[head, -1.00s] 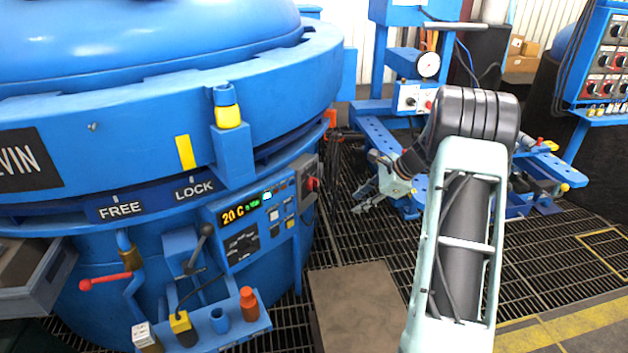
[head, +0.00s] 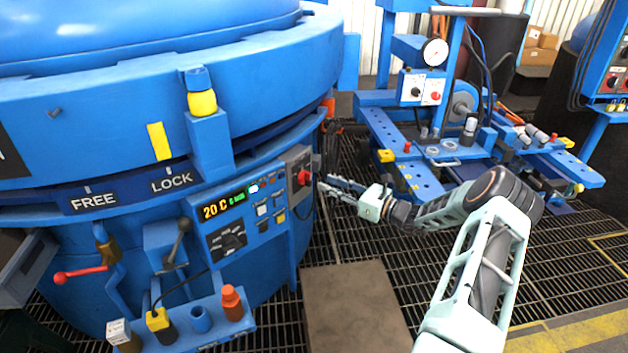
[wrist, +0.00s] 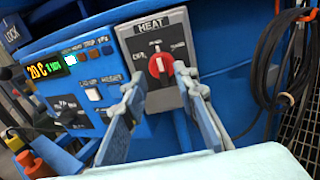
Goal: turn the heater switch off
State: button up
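The heater switch is a red rotary knob (wrist: 160,65) on a grey plate marked HEAT (wrist: 151,28) in the wrist view. A pale handle bar on the knob stands roughly upright, in line with the plate. In the head view the red knob (head: 303,177) sits at the right end of the blue control panel. My gripper (wrist: 155,80) is open, its two fingers spread below and to either side of the knob in the picture. In the head view my gripper (head: 326,186) points left at the knob, close to it. I cannot tell whether it touches.
The furnace panel (head: 226,250) has a display reading 20 C and several buttons. A shelf with coloured holders (head: 180,335) juts out below. Black cables (wrist: 290,90) hang right of the switch. A blue bench (head: 400,150) stands behind my arm.

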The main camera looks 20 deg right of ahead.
aim_at(306, 178)
jog(key=b+x, duration=0.1)
jog(key=x, duration=0.5)
jog(key=shift+w+a, duration=0.15)
grip_shut()
